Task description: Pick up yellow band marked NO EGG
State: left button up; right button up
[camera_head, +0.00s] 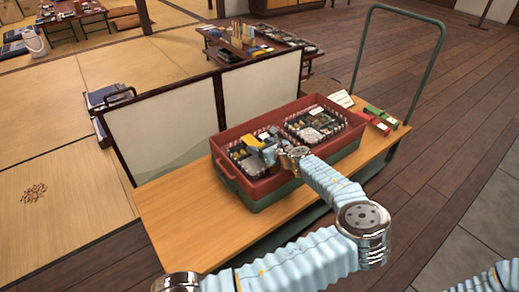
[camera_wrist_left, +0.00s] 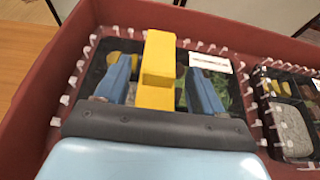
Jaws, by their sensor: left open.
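A yellow band (camera_wrist_left: 157,70) stands between the two blue fingers of my left gripper (camera_wrist_left: 157,85) in the left wrist view. A gap shows on each side of it, so the fingers are open around it, not clamped. No lettering is readable on it. In the head view the yellow band (camera_head: 252,141) shows at my left gripper (camera_head: 262,152), low over the left bento box (camera_head: 236,160) in the red crate (camera_head: 271,183). The band's lower end is hidden by the gripper. My right gripper is out of view.
A second bento box (camera_head: 316,124) fills the crate's right half. The crate stands on a wooden cart top (camera_head: 170,220), bare at left. Green and red bands (camera_head: 380,117) and a white card (camera_head: 341,98) lie at right. A low screen (camera_head: 165,119) stands behind.

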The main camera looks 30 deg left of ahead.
pick_arm(q)
jog(key=c, duration=1)
jog(key=shift+o, duration=0.2)
jog(key=shift+r, duration=0.1)
